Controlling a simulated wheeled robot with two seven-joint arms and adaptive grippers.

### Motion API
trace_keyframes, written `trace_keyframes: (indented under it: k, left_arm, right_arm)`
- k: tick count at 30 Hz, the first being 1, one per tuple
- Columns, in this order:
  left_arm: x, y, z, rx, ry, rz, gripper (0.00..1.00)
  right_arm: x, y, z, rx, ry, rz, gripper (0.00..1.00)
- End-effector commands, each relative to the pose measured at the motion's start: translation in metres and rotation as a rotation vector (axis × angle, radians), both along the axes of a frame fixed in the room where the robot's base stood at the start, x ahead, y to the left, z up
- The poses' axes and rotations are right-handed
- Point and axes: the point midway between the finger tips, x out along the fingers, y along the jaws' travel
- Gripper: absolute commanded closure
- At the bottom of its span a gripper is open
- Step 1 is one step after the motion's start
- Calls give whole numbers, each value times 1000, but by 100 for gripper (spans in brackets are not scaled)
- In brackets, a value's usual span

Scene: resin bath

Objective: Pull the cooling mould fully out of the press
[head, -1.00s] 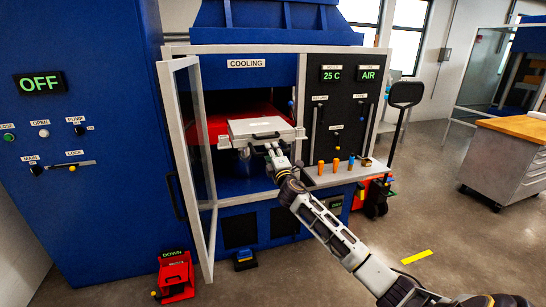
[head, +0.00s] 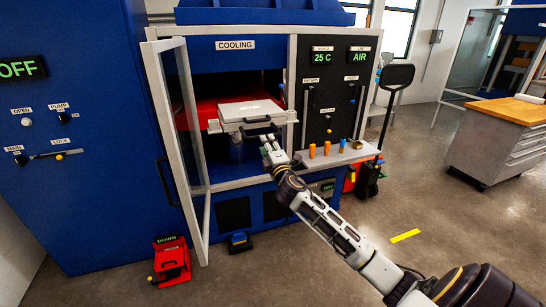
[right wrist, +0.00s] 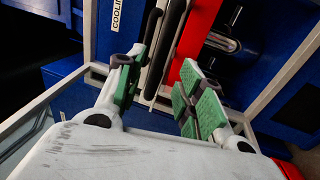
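The mould (head: 252,112) is a pale flat block with a dark handle (head: 258,121) on its front. It sits at the opening of the blue press's cooling bay, its front part standing out past the red interior; its back end is hard to make out. My right gripper (head: 268,143) is just in front of and slightly below the handle, apart from the mould. In the right wrist view its green-padded fingers (right wrist: 160,95) are spread with nothing clasped between them; dark bars show beyond them. My left gripper is not in view.
The press's glass door (head: 180,150) stands open on the left. A ledge (head: 335,156) with several small coloured pegs is right of the bay. A red pedal box (head: 171,262) marked DOWN and a blue pedal (head: 239,243) are on the floor. A wood-topped cabinet (head: 500,135) stands right.

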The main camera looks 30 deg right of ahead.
Motion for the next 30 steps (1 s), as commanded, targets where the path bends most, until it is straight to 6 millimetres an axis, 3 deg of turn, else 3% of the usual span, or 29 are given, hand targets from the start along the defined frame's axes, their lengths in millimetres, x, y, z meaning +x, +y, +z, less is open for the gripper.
trace_keyframes:
  k: [18, 30]
  left_arm:
    - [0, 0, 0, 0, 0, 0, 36]
    - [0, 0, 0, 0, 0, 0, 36]
  right_arm:
    - [-46, 11, -10, 1, 2, 0, 63]
    - [-57, 14, -11, 1, 1, -1, 63]
